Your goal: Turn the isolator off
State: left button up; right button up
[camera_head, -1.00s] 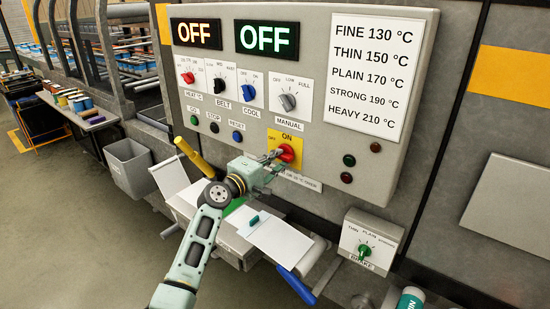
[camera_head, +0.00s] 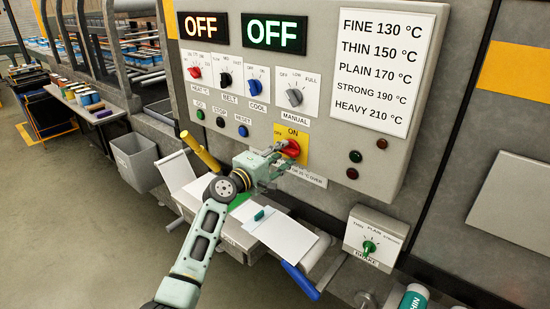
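The isolator is a red rotary knob (camera_head: 291,149) on a yellow plate (camera_head: 304,136) marked ON, low on the grey control panel. My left gripper (camera_head: 282,151) is at the knob, its fingertips reaching the knob's left side. Whether the fingers are closed on the knob is too small to tell. The knob's handle looks tilted, and the gripper hides part of the plate's lower left. My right gripper is not in view.
Above are heat, belt, cool and manual knobs (camera_head: 295,97) and two OFF displays (camera_head: 275,34). Below are a white sheet on a tray (camera_head: 283,236), a blue-ended handle (camera_head: 300,281), a yellow bar (camera_head: 200,152) and a brake box (camera_head: 373,240). A grey bin (camera_head: 137,163) stands left.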

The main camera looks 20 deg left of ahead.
pick_arm(q)
jog(key=v, duration=1.2)
jog(key=shift+w, duration=0.1)
